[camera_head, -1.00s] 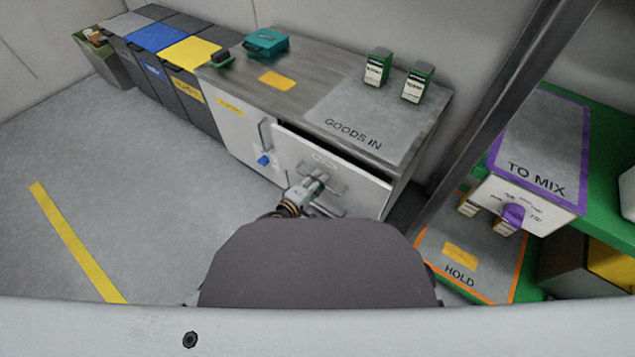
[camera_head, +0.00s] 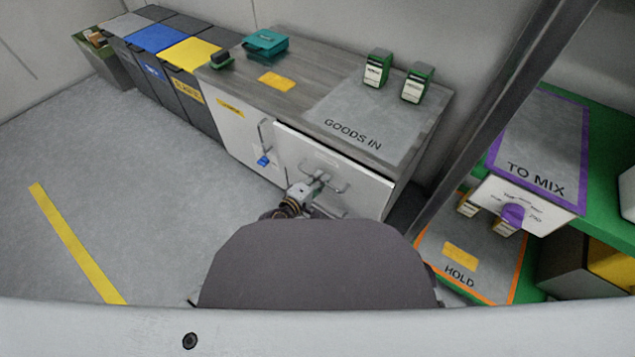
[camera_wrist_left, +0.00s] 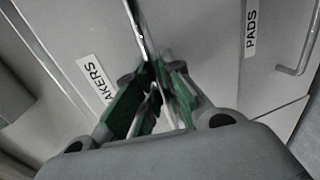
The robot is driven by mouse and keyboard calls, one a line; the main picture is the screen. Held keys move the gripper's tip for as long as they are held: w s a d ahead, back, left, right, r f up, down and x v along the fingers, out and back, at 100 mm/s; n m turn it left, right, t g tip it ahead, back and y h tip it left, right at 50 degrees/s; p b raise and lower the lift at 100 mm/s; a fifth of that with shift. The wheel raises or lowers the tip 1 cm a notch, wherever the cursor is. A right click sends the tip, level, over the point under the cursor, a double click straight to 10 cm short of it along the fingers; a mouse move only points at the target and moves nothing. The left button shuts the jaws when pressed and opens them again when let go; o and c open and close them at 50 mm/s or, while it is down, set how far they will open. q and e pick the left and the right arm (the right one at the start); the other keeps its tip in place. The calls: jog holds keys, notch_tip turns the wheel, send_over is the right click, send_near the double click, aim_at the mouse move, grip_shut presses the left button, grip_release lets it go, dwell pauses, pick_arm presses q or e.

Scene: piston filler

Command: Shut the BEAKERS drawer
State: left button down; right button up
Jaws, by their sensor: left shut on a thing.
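The BEAKERS drawer (camera_head: 352,172) is the white front under the grey worktop. A thin dark gap shows along its top edge, so it stands slightly open. Its bar handle (camera_head: 341,187) runs across the front. My left gripper (camera_head: 318,180) is at this handle, shut on it. In the left wrist view, the green-padded fingers (camera_wrist_left: 158,88) close around the metal handle bar (camera_wrist_left: 138,28), beside a label (camera_wrist_left: 95,78) whose visible end reads "AKERS". The fingers hide part of the bar. My right gripper is not in view.
A neighbouring front with a PADS label (camera_wrist_left: 251,28) and its own handle (camera_wrist_left: 296,68) shows in the wrist view. Green-and-white packs (camera_head: 377,68) and a teal case (camera_head: 265,43) stand on the worktop. A dark post (camera_head: 492,115) rises at right. Floor at left is clear.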

pick_arm(q)
jog(key=x, duration=0.2)
jog(key=shift+w+d+r, duration=0.25)
jog(key=shift+w, duration=0.1)
jog(key=c, duration=1.5)
grip_release()
jog(key=shift+w+d, duration=0.15)
jog(key=shift+v, duration=6.05)
